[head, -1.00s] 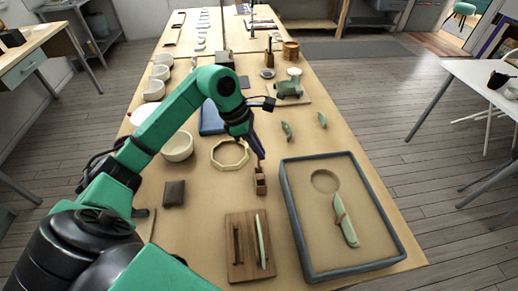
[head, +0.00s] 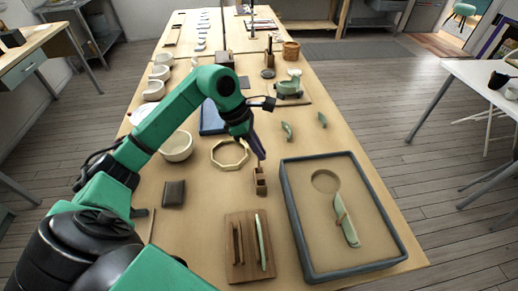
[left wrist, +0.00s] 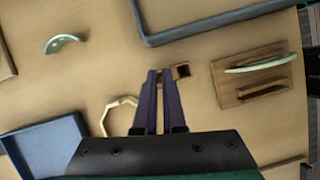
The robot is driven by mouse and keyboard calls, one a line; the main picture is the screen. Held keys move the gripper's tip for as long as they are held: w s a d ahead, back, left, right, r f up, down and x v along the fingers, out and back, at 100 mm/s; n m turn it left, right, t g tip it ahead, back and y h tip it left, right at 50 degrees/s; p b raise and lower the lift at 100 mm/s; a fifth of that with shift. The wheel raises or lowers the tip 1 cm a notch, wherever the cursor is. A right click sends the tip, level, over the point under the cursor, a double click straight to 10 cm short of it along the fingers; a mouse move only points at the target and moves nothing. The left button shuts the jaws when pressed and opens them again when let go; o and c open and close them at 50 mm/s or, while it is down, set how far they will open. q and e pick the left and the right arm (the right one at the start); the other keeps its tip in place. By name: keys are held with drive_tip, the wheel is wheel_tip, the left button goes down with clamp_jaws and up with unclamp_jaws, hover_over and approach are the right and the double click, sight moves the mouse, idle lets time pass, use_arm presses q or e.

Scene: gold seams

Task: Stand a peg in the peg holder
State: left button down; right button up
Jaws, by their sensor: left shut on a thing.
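The peg holder (head: 260,182) is a small wooden block standing on the table. It also shows in the left wrist view (left wrist: 183,71), with a dark opening, just right of the fingertips. My left gripper (head: 261,156) points down right at the top of this block. In the left wrist view the dark fingers (left wrist: 159,75) are close together, shut on a thin peg that they mostly hide. I cannot tell whether the peg's lower end is inside the opening or above it. My right gripper is not in view.
A wooden board (head: 233,273) with a dark strip and a pale green piece lies in front. A blue-rimmed sand tray (head: 292,217) is at the right. An octagonal ring (head: 216,165), a white bowl (head: 177,147) and a dark block (head: 174,193) lie left.

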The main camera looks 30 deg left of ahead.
use_arm(q)
drive_tip(key=shift+f, duration=0.15)
drive_tip(key=shift+f+b, duration=0.3)
drive_tip(key=shift+b, duration=0.1)
drive_tip(key=shift+f+b, duration=0.6)
drive_tip(key=shift+f, duration=0.05)
drive_tip(key=shift+f+b, duration=0.3)
drive_tip(key=shift+f+b, duration=0.75)
idle(1.0)
drive_tip(key=shift+c, duration=2.2)
unclamp_jaws()
